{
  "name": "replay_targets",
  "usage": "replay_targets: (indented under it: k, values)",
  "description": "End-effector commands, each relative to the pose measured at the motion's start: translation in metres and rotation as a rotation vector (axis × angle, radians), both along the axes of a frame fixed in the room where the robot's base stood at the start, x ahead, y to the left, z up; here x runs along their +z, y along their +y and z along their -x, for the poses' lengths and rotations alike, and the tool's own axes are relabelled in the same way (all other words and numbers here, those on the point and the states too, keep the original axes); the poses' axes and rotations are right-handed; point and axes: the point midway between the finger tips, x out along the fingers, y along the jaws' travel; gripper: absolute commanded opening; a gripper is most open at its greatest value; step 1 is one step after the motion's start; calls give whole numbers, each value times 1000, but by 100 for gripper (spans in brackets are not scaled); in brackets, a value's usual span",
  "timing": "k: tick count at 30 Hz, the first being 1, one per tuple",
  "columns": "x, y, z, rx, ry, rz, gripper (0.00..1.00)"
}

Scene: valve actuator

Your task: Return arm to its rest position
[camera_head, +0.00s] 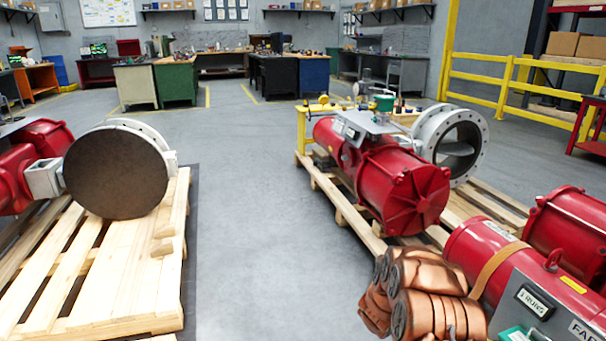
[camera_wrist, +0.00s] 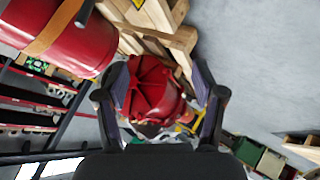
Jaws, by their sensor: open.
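My gripper (camera_wrist: 160,88) shows in the wrist view with its two dark fingers spread apart, open and empty. Beyond the fingers, apart from them, is the round ribbed red end of a valve actuator (camera_wrist: 152,88). In the head view I cannot make out the gripper. There, a red valve actuator (camera_head: 412,190) with a grey flanged valve (camera_head: 482,135) lies on a wooden pallet (camera_head: 345,205) right of the middle.
A strapped red actuator (camera_head: 480,255) fills the lower right. At left, a large disc-faced valve (camera_head: 115,172) stands on another pallet (camera_head: 110,270). Clear grey floor (camera_head: 260,220) runs between the pallets. Workbenches (camera_head: 175,82) stand behind, and a yellow railing (camera_head: 505,85) at right.

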Motion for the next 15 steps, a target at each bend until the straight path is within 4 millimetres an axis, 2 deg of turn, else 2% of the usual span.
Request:
replay_targets:
  k: [1,8,15]
  values:
    - [28,14,-4,20,-9,-49,69]
    - [109,75,-6,108,-9,-260,69]
    - [195,131,17,192,36,-440,69]
